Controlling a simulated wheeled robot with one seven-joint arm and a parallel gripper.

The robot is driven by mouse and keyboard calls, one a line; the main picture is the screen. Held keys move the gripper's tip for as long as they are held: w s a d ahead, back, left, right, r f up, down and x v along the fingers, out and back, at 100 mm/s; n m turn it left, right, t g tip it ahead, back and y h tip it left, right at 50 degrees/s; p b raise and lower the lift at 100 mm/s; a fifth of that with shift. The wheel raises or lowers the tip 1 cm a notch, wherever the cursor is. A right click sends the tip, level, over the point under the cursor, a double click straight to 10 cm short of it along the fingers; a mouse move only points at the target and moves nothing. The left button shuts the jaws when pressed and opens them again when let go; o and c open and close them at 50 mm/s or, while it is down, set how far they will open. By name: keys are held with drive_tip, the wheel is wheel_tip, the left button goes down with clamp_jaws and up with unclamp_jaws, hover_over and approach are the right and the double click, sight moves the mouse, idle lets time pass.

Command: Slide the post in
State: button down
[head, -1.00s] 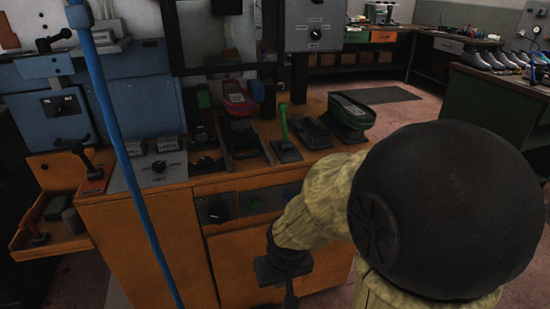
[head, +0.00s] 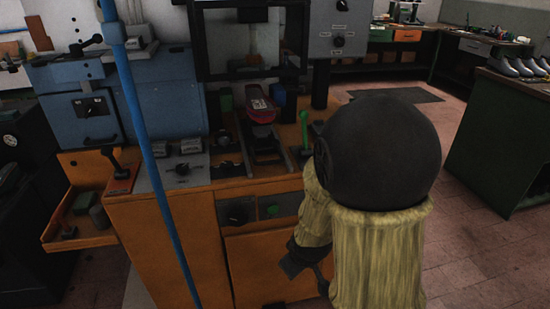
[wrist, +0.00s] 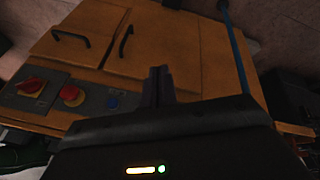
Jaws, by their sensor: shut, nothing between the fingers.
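A red shoe-shaped piece (head: 259,108) sits at the back of the press top, on what looks like a dark post between two dark rails (head: 250,155). The post itself is hard to make out in the dim light. My gripper (head: 322,284) is low in front of the orange cabinet, below and right of the rails and apart from them. In the wrist view its fingers (wrist: 158,86) are together and empty, in front of the cabinet doors.
A green-knobbed lever (head: 304,128) stands right of the rails. A blue vertical pole (head: 150,165) is at the left front. Floor at the right is clear.

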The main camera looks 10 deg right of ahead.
drive_tip(key=w+d+r+n+t+h+p, duration=0.2)
drive_tip(key=w+d+r+n+t+p, duration=0.25)
drive_tip(key=w+n+p, duration=0.7)
drive_tip(key=a+r+n+t+y+p, duration=0.2)
drive_tip(key=a+r+n+t+p, duration=0.2)
drive_tip(key=r+n, duration=0.6)
drive_tip(key=a+n+t, duration=0.1)
drive_tip(key=n+t, duration=0.1)
drive_tip(key=n, duration=0.7)
drive_tip(key=shift+w+y, duration=0.25)
drive_tip(key=shift+y, duration=0.15)
drive_tip(key=shift+f+n, duration=0.1)
drive_tip(key=shift+n, duration=0.15)
approach(272, 163)
drive_tip(key=x, duration=0.7)
drive_tip(key=shift+p, duration=0.35)
